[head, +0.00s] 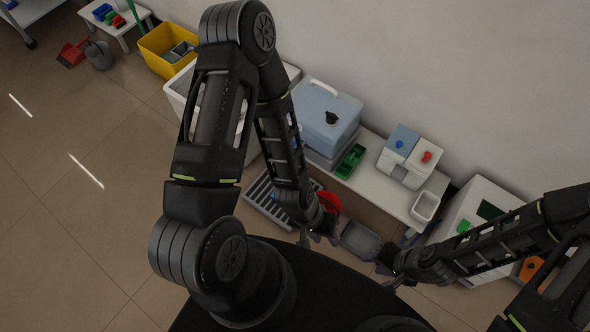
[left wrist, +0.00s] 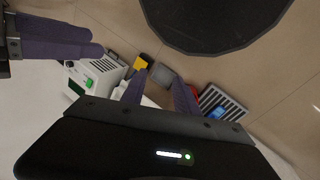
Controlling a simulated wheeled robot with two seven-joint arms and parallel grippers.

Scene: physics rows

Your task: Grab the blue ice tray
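A small blue tray-like piece (head: 102,12) lies on a low white table at the far upper left of the head view; I cannot tell for sure that it is the ice tray. A small blue thing (left wrist: 217,112) also shows on a slatted grate in the left wrist view. My left gripper (head: 316,238) is low in front of the bench, far from the low table. In the left wrist view its purple fingers (left wrist: 159,94) stand apart, with no thing clearly held. My right gripper (head: 388,264) is to its right; its fingers are too small to read.
The low white table (head: 130,25) also bears green and red pieces. A yellow bin (head: 160,55), a red dustpan (head: 72,53) and a grey can stand near it. A white bench (head: 375,188) bears a blue-white cooler (head: 326,115) and a green tray (head: 350,161). Floor at left is clear.

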